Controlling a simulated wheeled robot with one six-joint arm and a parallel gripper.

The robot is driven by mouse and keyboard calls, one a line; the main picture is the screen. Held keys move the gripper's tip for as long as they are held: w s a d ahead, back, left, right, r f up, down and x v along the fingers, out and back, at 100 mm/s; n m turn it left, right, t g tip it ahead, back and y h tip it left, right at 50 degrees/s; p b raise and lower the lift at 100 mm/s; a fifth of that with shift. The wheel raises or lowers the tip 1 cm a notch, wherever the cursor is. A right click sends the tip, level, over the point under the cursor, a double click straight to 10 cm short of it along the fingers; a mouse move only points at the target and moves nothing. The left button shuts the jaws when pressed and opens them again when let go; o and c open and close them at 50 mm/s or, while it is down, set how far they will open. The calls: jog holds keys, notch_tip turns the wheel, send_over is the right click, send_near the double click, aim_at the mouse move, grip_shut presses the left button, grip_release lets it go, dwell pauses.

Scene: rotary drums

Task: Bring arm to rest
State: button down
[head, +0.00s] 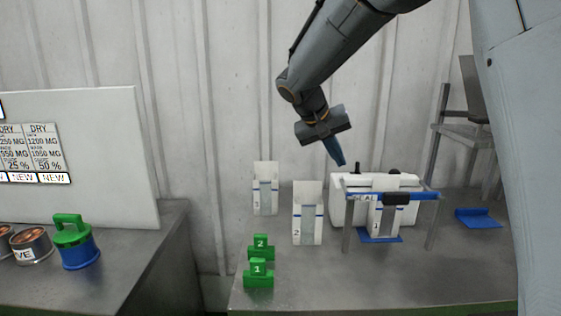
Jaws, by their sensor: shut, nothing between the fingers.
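My arm reaches in from the top right in the head view. My gripper (335,151) points down, with its blue fingers together and nothing between them. It hangs in the air above the right-hand bench, up and left of the white sealing machine (345,184), touching nothing.
White pouches stand on the bench (300,275), marked 3 (265,205), 2 (307,228) and 1 (383,220); the last is under the sealer's blue bar. Green clips 1 (258,275) and 2 (261,246) stand at the front left.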

jog(key=s+d+f+g+y, duration=0.1)
jog(key=s+f+y, duration=0.1)
jog(key=s+f, duration=0.5)
jog(key=s+d+f+n+g+y, duration=0.1)
jog(key=s+f+y, duration=0.1)
jog(key=s+f, duration=0.5)
jog(key=s+d+f+g+y, duration=0.1)
jog(key=s+f, duration=0.6)
jog(key=s, duration=0.9)
jog(key=shift+s+d+g+y, duration=0.25)
jog(key=shift+d+g+y, duration=0.15)
jog(key=shift+d, duration=0.05)
